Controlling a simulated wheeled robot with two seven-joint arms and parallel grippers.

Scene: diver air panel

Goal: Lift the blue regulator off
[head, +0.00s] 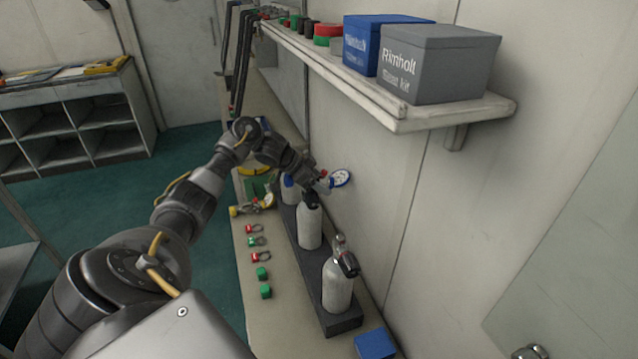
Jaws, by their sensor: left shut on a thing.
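The blue regulator shows as a small pale body with a blue-rimmed round gauge (341,178), just right of my left gripper's fingers. My left gripper (318,181) is shut on it, above the row of bottles; the fingers are small and partly hidden by my wrist. A white bottle with a dark top (309,226) stands upright just below the gripper. I cannot tell whether the regulator still touches a bottle. Another bottle with a blue part (289,190) stands behind, partly hidden by my arm. The nearest bottle (338,287) carries a dark fitting. My right gripper is not in view.
The bottles stand in a dark rack (340,322) on a narrow bench (285,323) along the wall. Red and green fittings (262,273) lie left of it, and a blue block (375,344) in front. A shelf (420,120) with boxes overhangs at the right.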

